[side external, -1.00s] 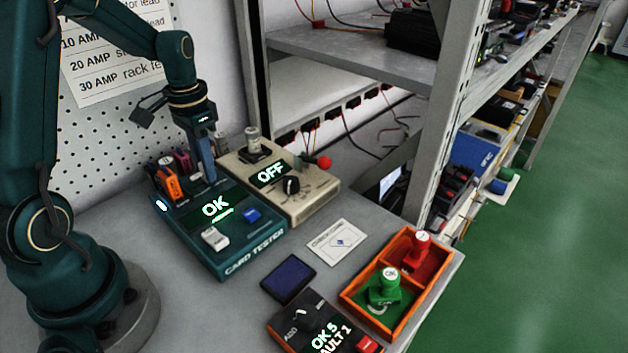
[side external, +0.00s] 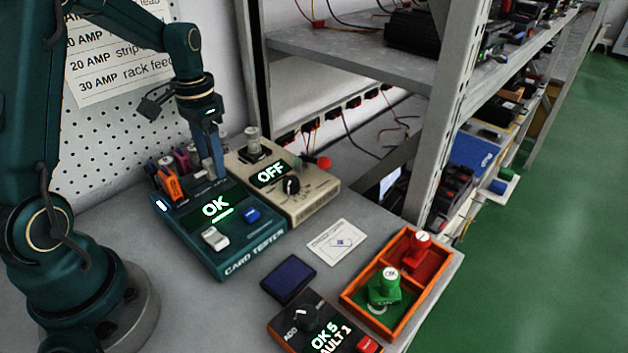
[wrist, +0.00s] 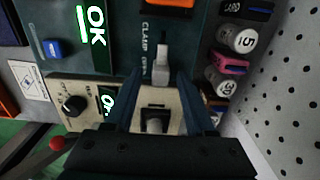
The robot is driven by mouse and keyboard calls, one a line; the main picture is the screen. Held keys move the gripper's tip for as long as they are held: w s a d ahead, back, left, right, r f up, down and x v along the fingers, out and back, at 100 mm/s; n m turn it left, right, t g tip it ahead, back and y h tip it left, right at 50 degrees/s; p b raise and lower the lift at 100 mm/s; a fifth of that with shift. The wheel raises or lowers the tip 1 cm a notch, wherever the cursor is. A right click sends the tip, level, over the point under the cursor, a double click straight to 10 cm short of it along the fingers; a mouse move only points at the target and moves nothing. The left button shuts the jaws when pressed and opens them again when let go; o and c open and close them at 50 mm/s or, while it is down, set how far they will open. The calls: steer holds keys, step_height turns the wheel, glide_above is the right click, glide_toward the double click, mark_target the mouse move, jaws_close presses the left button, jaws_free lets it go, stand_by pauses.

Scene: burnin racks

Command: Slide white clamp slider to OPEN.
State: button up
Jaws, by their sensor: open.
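The white clamp slider (wrist: 161,68) shows in the wrist view on the teal card tester (wrist: 113,14). It sits beside the printed word CLAMP, with a small label that seems to read OPEN near it. My gripper (wrist: 158,76) is open, with one finger on each side of the slider; I cannot tell whether either touches it. In the side view my gripper (side external: 213,174) points down at the back of the card tester (side external: 203,222), whose screen reads OK. The slider is mostly hidden there by the fingers.
A beige unit (side external: 312,197) reading OFF, with a black knob and a red-ended lever, stands close beside the tester. Orange and purple items (side external: 171,181) stand at its left back. An orange tray (side external: 348,296) holds red and green stamps at the front right.

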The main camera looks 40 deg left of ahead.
steer(key=shift+r, duration=2.2)
steer(key=s+d+r+m+t, duration=0.2)
steer(key=d+r+t, duration=0.1)
steer(key=d+r, duration=0.55)
steer(key=s+d+f+n+t, duration=0.2)
steer(key=s+d, duration=0.5)
steer(key=s, duration=0.2)
steer(key=shift+f+t, duration=0.3)
steer(key=shift+f, duration=0.05)
steer(key=shift+s, duration=0.1)
stand_by(0.4)
